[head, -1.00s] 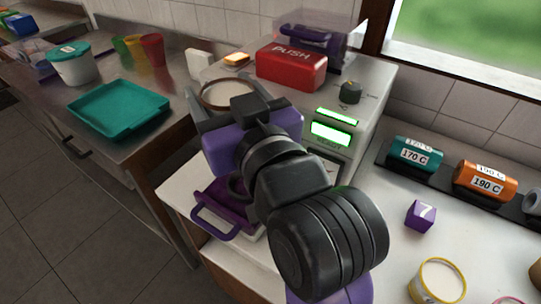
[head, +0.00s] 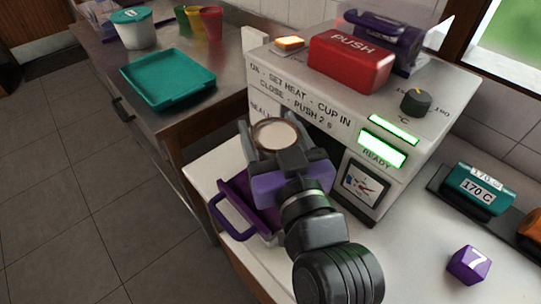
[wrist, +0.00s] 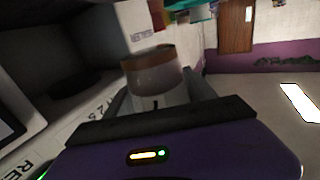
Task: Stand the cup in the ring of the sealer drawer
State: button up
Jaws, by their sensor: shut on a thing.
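The cup (head: 275,134) is held between the fingers of my gripper (head: 275,146), with its pale round top facing up and a brown rim. In the wrist view the cup (wrist: 157,76) sits between the fingers, clear-sided and roughly upright to the gripper. The purple sealer drawer (head: 228,216) sticks out at the front of the white sealer (head: 300,88), handle toward the lower left. My gripper and the cup are in front of the sealer's face, above the drawer's inner part in the picture. The gripper hides that part, so I cannot see the ring.
The sealer has a red PUSH block (head: 350,60), a black dial (head: 415,101) and a green READY display (head: 382,150). A teal tray (head: 168,80) lies on the steel counter at left.

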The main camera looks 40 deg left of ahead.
jog(key=shift+f+b, duration=0.4)
jog(key=shift+f, duration=2.75)
jog(key=o, duration=1.5)
jog(key=shift+d, duration=0.1)
jog(key=b+v, duration=0.1)
jog(key=v, duration=1)
jog(key=shift+s+d, duration=0.25)
jog(key=shift+d, duration=0.1)
jog(key=shift+s, duration=0.1)
